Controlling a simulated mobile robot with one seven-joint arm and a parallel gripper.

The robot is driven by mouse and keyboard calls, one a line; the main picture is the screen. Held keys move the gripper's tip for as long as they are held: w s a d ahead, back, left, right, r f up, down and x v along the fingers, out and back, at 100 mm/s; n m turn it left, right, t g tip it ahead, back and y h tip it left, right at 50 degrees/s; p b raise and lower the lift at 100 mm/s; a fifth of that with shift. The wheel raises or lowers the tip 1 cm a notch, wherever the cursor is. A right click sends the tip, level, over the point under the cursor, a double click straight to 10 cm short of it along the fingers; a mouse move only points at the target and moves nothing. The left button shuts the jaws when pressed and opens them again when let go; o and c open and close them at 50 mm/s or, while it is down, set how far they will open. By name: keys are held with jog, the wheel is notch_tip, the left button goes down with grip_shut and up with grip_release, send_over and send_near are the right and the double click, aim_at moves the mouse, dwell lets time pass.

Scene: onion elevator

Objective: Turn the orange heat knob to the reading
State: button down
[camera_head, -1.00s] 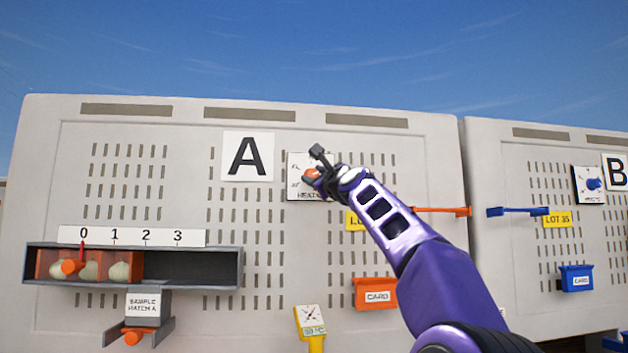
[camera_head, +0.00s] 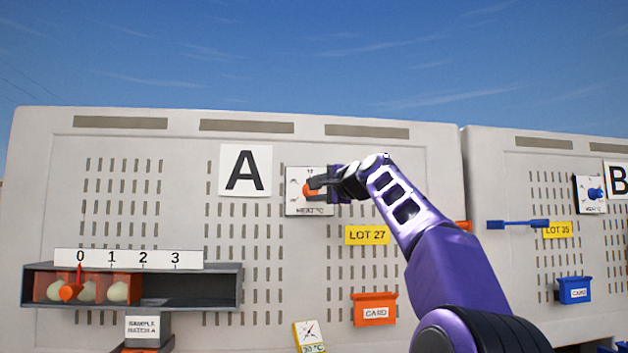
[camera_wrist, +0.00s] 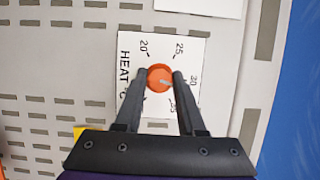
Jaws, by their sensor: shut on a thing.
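The orange heat knob (camera_head: 309,191) sits on a white dial plate (camera_head: 295,208) to the right of the letter A. My gripper (camera_head: 312,187) reaches it from the right. In the wrist view, the round knob (camera_wrist: 160,78) is between my two fingertips (camera_wrist: 160,73), which are shut on its sides. A pale mark on the knob points toward the right and slightly down, near the 30 to 35 side of the dial. The dial shows 20, 25, 30 and 35. A gauge card (camera_head: 310,336) at the bottom edge appears to read 30 °C.
The grey panel (camera_head: 250,320) has a yellow LOT 27 label (camera_head: 367,235) and an orange card box (camera_head: 375,309) below my arm. A tray (camera_head: 190,290) with onions is at left. A blue knob (camera_head: 595,194) is on panel B.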

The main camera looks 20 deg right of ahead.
jog(key=shift+r+n+g+p, duration=0.2)
jog(key=shift+n+g+p, duration=0.2)
jog(key=shift+n+p, duration=0.65)
jog(key=shift+n, duration=0.25)
jog(key=c, duration=0.5)
grip_release()
jog(key=shift+f, duration=0.1)
jog(key=b+v, duration=0.6)
jog(key=v, duration=1.1)
jog(key=shift+s+r, duration=0.2)
jog(key=shift+a, duration=0.15)
